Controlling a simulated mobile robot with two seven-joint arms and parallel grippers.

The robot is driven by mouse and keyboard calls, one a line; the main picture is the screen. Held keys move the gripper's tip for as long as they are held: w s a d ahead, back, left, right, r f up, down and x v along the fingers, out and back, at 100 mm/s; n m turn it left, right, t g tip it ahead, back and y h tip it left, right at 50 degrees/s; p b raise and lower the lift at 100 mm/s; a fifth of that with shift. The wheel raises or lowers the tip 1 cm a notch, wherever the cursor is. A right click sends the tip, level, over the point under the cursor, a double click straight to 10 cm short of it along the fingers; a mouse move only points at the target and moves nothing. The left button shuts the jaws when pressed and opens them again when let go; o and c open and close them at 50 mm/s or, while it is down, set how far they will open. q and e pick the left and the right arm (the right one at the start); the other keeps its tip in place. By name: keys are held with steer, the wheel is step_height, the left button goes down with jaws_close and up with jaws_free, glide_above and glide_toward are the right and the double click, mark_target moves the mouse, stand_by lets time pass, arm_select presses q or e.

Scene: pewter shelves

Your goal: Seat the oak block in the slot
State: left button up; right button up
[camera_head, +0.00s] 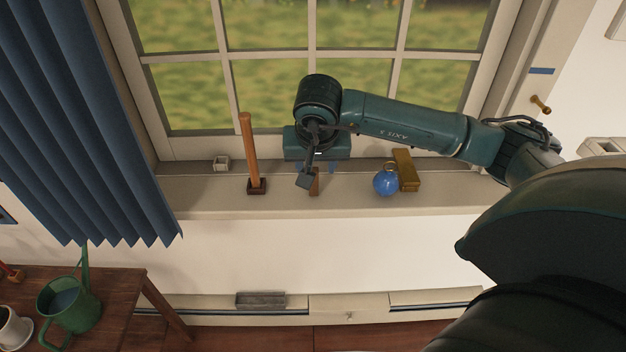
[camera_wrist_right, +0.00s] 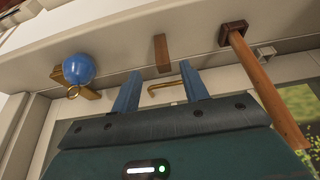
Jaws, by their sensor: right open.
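A small upright brown wooden block (camera_head: 315,186), likely the oak block, stands on the window sill. It also shows in the right wrist view (camera_wrist_right: 161,53), just beyond and between the fingertips. My right gripper (camera_head: 316,167) is over the sill at this block, its arm coming in from the right. Its blue fingers (camera_wrist_right: 161,69) are apart with nothing clearly held between them; whether they touch the block I cannot tell. A small pale square holder (camera_head: 221,163), also in the wrist view (camera_wrist_right: 266,52), may be the slot; its opening is unclear. My left gripper is out of view.
A tall wooden handle on a dark base (camera_head: 250,155) stands between the holder and my right gripper. A blue ball (camera_head: 385,183) and an ochre block (camera_head: 406,171) sit to the right. A blue curtain (camera_head: 85,120) hangs left; the window is behind.

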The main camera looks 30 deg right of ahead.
steer(key=p, duration=0.1)
glide_above(314, 196)
step_height(314, 196, down, 6)
steer(key=shift+w+r, duration=0.1)
steer(key=shift+w, duration=0.05)
jaws_close()
stand_by(0.4)
